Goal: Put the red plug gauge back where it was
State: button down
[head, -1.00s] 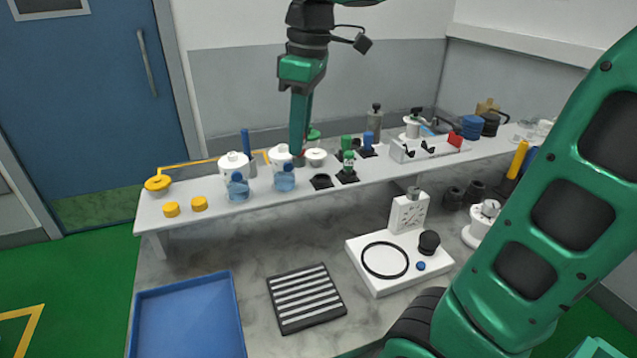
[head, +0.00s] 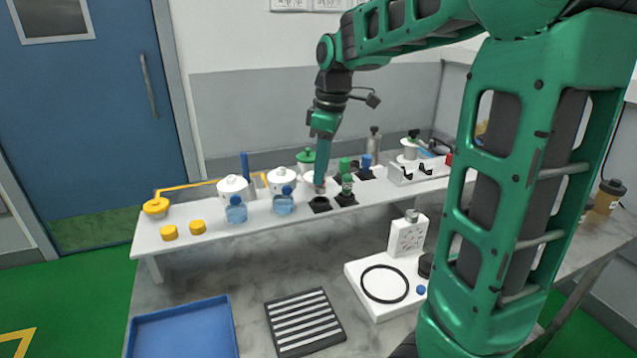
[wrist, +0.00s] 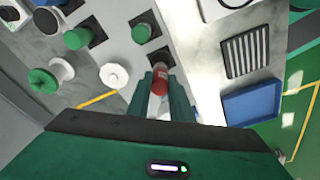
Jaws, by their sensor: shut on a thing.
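My gripper (head: 321,182) is shut on the red plug gauge (wrist: 159,80), which shows between the two green fingers in the wrist view. In the head view the gauge is mostly hidden by the fingers. The gripper points down over the white shelf. A black square holder (head: 320,205) with nothing standing in it lies just in front of the fingertips; it also shows just beyond the gauge in the wrist view (wrist: 159,56). I cannot tell whether gauge and holder touch.
Green plug gauges (head: 346,187) stand in black holders just right of my gripper, with a blue one (head: 366,162) behind. White lidded jars (head: 233,188) and blue-stoppered bottles (head: 283,204) stand to the left. A blue tray (head: 183,330) lies on the lower bench.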

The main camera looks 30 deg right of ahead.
jog(key=shift+f, duration=1.7)
jog(key=shift+f, duration=0.1)
jog(key=c, duration=1.6)
grip_release()
notch_tip(320, 180, up, 11)
jog(key=s+d+f+m, duration=0.1)
jog(key=s+f+m, duration=0.4)
jog(key=s, duration=0.4)
jog(key=s+d+f+m, duration=0.1)
jog(key=s+f+m, duration=0.4)
jog(key=s, duration=0.4)
jog(key=s+d+f+m+g, duration=0.1)
jog(key=s+f+m, duration=0.4)
jog(key=s, duration=0.4)
jog(key=shift+d+f+h, duration=0.15)
jog(key=shift+f+h, duration=0.25)
jog(key=shift+f, duration=0.45)
